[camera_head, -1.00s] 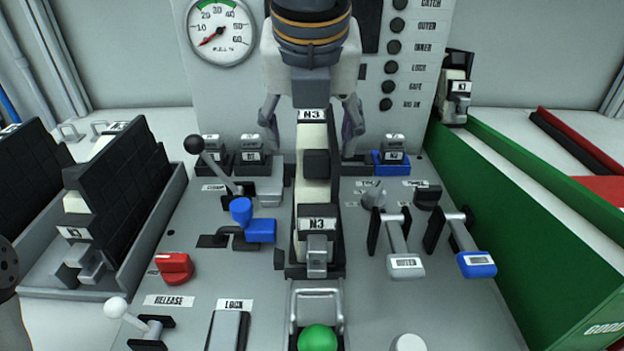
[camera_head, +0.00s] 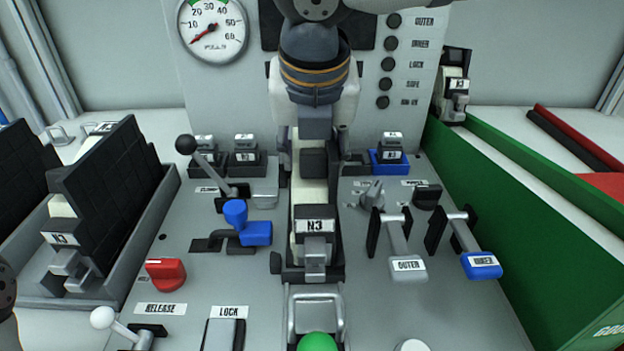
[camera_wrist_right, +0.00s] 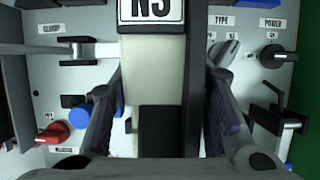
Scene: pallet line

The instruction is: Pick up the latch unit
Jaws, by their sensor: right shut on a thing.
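The latch unit (camera_head: 309,192) is a long cream and black block with an N3 label and a grey metal latch at its front end. It sits in the middle of the grey panel, in a dark holder, and fills the middle of the right wrist view (camera_wrist_right: 155,75). My right gripper (camera_head: 313,135) comes down from the back over the unit's far part. Its fingers (camera_wrist_right: 165,100) are shut on the unit's two sides. The fingertips are mostly hidden in the head view. I cannot tell any gap under the unit.
Levers flank the unit: a black-knobbed one (camera_head: 186,145), a blue handle (camera_head: 240,226), OUTER (camera_head: 407,268) and INNER (camera_head: 482,265). A green ball (camera_head: 317,343) is in front. Other N3 units stand in a left rack (camera_head: 150,215). A green wall (camera_head: 520,225) bounds the right.

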